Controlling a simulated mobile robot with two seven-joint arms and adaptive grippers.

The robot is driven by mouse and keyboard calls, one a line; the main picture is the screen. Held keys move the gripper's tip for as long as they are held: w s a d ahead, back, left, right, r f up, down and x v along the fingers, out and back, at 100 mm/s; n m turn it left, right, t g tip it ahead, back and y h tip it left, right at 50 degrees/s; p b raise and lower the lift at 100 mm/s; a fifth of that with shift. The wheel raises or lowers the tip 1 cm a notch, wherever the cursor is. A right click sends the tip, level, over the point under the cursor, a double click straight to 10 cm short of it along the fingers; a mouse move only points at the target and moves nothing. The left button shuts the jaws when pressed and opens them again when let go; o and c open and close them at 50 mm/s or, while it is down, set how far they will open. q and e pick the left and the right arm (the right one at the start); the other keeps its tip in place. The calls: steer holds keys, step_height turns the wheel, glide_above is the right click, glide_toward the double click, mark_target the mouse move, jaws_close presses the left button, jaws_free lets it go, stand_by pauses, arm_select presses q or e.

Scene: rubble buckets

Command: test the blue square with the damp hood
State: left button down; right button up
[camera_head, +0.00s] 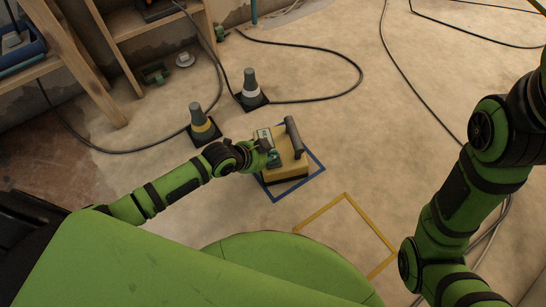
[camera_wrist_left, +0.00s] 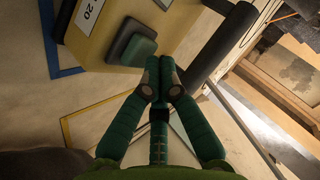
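The damp hood (camera_head: 290,170) is a yellow box with a dark bar handle (camera_head: 294,137) and a label on top. It stands upright on the floor inside the blue square (camera_head: 316,172), whose tape shows along its right and lower sides. My left gripper (camera_head: 270,155) is at the hood's left side, by a dark green block on it. In the left wrist view the gripper (camera_wrist_left: 160,78) has its fingertips together beside the green block (camera_wrist_left: 134,43); I cannot tell whether they touch it. The handle (camera_wrist_left: 212,45) is apart from the fingers. My right gripper is out of view.
An empty yellow taped square (camera_head: 347,232) lies right of the hood. Black cables (camera_head: 335,98) cross the floor. A wooden shelf (camera_head: 85,60) stands at upper left.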

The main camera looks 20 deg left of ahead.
arm_select(q)
steer(key=shift+f+b, duration=0.3)
steer(key=shift+f, duration=0.2)
stand_by(0.7)
stand_by(0.3)
steer(key=shift+r+p, duration=0.95)
steer(key=shift+p, duration=0.2)
steer(key=shift+r, duration=0.1)
step_height(320, 180, up, 5)
steer(key=p, duration=0.5)
steer(key=shift+p, duration=0.3)
